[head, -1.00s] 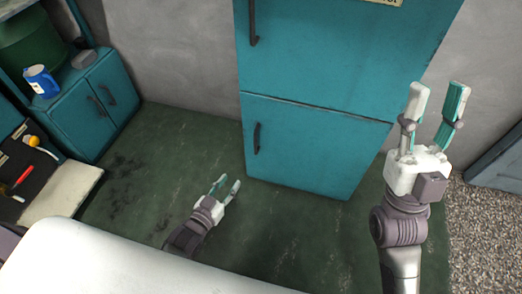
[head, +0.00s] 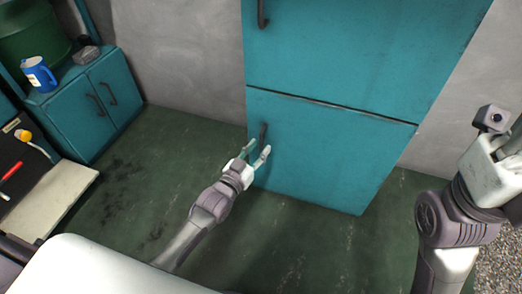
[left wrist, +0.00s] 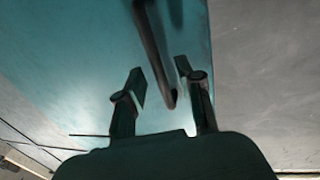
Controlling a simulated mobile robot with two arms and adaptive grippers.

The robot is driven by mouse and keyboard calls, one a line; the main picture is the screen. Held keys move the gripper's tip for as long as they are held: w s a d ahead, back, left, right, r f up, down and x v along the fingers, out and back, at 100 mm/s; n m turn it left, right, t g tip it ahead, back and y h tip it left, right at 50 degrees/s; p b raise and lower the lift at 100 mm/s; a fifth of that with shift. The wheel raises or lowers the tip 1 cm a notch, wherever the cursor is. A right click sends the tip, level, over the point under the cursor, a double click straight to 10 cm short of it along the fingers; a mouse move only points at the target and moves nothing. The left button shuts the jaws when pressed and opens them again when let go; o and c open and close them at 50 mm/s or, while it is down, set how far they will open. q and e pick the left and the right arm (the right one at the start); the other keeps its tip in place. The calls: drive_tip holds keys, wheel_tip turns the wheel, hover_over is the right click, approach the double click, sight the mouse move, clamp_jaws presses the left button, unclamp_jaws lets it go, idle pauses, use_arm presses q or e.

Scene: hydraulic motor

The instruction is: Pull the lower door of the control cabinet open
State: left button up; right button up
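The teal control cabinet stands against the wall in the head view. Its lower door (head: 330,150) is closed, flush under the upper door (head: 370,45). The lower door's dark vertical handle (head: 263,135) is at the door's left side. My left gripper (head: 258,151) is open at this handle, fingers pointing at the door. In the left wrist view the dark handle (left wrist: 155,60) reaches down between the two spread fingertips (left wrist: 160,85); I cannot tell whether they touch it. My right gripper (head: 510,145) is at the right edge of the head view, its fingers partly cut off.
A low teal cupboard (head: 95,110) with a blue mug (head: 39,75) on top stands at the left. A tool board (head: 22,165) lies at the left edge. The green floor (head: 140,170) before the control cabinet is clear.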

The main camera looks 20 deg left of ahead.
use_arm(q)
drive_tip(key=shift+x, duration=1.05)
clamp_jaws()
